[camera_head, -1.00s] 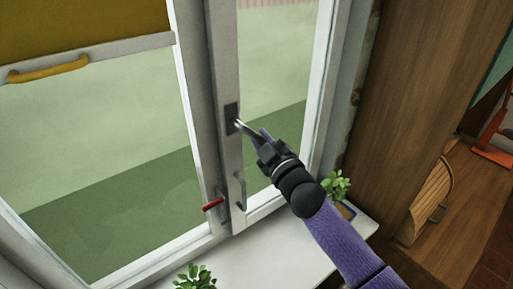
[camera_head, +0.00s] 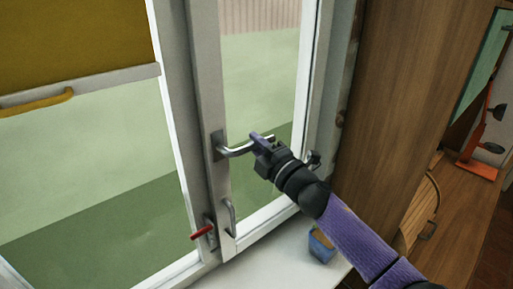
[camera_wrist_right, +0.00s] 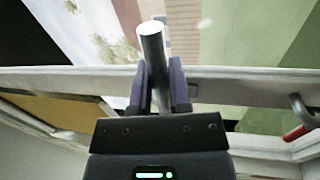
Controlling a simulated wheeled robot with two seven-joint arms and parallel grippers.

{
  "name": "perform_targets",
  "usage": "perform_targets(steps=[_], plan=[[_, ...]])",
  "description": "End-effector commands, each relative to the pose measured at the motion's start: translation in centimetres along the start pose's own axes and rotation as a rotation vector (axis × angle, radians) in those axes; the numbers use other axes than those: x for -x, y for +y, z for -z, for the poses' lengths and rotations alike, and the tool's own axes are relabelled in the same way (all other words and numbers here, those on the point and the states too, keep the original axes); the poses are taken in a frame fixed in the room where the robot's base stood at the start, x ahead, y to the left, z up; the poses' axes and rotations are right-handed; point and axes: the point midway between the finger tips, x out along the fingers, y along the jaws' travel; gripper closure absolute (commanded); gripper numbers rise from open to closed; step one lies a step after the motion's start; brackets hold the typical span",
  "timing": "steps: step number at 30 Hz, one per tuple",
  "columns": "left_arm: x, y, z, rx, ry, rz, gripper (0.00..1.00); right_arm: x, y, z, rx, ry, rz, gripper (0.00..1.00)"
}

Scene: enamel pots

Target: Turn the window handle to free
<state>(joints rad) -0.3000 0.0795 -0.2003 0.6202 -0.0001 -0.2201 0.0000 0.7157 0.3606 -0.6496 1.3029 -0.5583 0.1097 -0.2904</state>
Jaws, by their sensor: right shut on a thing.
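The window handle (camera_head: 236,151) is a metal lever on a dark plate (camera_head: 217,146) on the white window frame. It points right, about level with a slight upward tilt in the picture. My right gripper (camera_head: 263,143) is shut on the lever's free end. In the right wrist view the round metal bar (camera_wrist_right: 153,48) rises between the two purple fingers of the gripper (camera_wrist_right: 159,88). The window sash (camera_head: 208,85) appears closed against its frame. My left gripper is not in view.
A small red-handled latch (camera_head: 203,231) and a grey pull (camera_head: 230,216) sit lower on the frame. A blue pot (camera_head: 321,245) stands on the white sill (camera_head: 275,262). A yellow blind (camera_head: 75,45) hangs at the left; a wooden cabinet (camera_head: 390,100) is at the right.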

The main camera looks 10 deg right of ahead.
Motion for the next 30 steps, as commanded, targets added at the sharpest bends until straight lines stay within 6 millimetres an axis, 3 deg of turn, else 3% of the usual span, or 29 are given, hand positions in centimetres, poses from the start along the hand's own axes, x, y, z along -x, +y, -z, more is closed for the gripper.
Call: perform_targets(steps=[20, 21, 25, 30], plan=[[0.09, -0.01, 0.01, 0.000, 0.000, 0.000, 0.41, -0.10, 0.49, 0.02, 0.057, 0.012, -0.002, 1.00], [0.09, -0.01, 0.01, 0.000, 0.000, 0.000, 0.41, -0.10, 0.49, 0.02, 0.057, 0.012, -0.002, 0.73], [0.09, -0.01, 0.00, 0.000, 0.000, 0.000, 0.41, -0.09, 0.46, 0.02, 0.056, 0.011, -0.002, 0.45], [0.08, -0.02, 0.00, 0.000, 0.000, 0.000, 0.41, -0.08, 0.42, 0.02, 0.055, 0.011, -0.001, 0.44]])
